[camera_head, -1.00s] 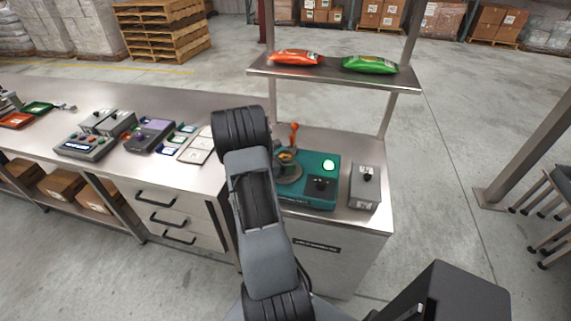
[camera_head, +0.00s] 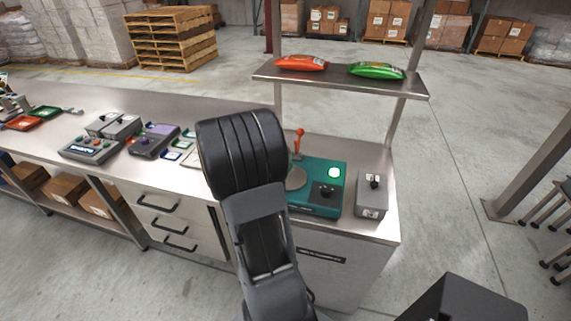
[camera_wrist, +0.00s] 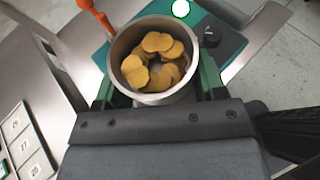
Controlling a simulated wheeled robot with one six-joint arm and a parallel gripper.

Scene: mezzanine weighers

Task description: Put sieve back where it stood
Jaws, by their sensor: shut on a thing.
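The sieve (camera_wrist: 128,45), a round metal vessel holding several orange-yellow discs, is in the wrist view. My gripper (camera_wrist: 157,84) is shut on it, with a finger on either side. The sieve is upright or nearly so; its underside is hidden. In the head view my arm hides the gripper and the sieve. The teal device (camera_head: 318,203) stands on the counter's right part. Its round grey plate (camera_head: 297,178) shows bare where visible, left of a black knob and a lit green button.
An orange-knobbed lever (camera_head: 299,140) rises behind the plate. A grey box (camera_head: 371,194) stands right of the device. A shelf (camera_head: 340,79) with red and green packets spans above. A purple-grey device (camera_head: 154,139) and small cards lie left on the counter (camera_head: 170,104).

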